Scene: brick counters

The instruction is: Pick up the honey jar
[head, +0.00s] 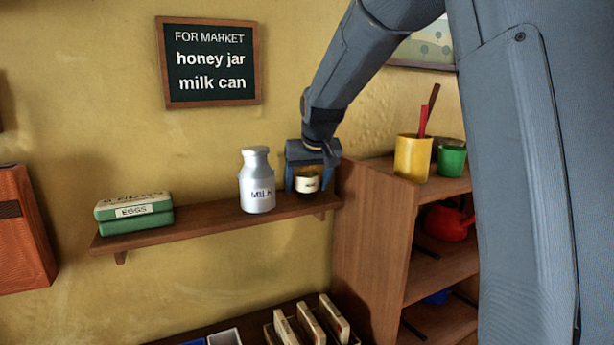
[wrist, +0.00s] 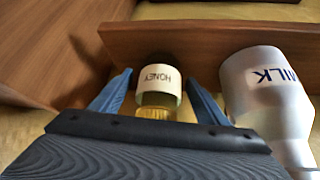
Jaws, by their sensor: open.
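The honey jar (head: 307,183) stands at the right end of the wall shelf, with a pale label and dark contents. In the wrist view the honey jar (wrist: 158,82) appears upside down, its label reading HONEY and its gold lid toward me. My gripper (head: 305,180) is open, with its blue fingers on either side of the jar. The wrist view shows my gripper (wrist: 158,88) with a gap between each finger and the jar. The jar rests on the shelf.
The milk can (head: 257,185) stands close left of my gripper. A green egg carton (head: 134,213) sits farther left on the shelf (head: 215,222). A wooden cabinet (head: 365,240) closes off the right side. A sign (head: 210,62) hangs above.

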